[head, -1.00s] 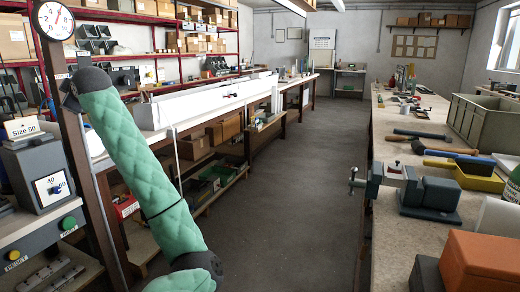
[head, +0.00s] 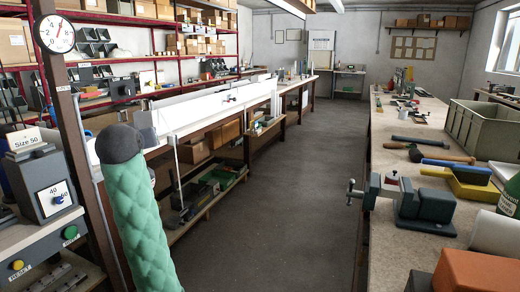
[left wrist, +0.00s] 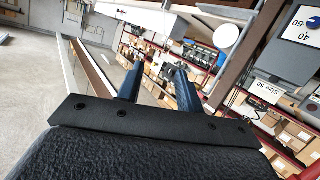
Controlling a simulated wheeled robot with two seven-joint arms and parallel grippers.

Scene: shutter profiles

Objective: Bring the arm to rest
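My left arm in its green padded sleeve rises at the left of the head view, with its dark rounded joint uppermost. My left gripper (left wrist: 159,72) shows in the left wrist view as two dark blue fingers standing apart with nothing between them. I cannot make out that gripper in the head view. My right arm and right gripper are not in view.
A machine box (head: 43,183) with a dial and a post with a round gauge (head: 57,34) stand left, close to my arm. A long white profile (head: 220,103) lies on the left bench. The right bench holds a vise (head: 425,205) and grey crate (head: 485,130). The aisle floor (head: 290,200) is clear.

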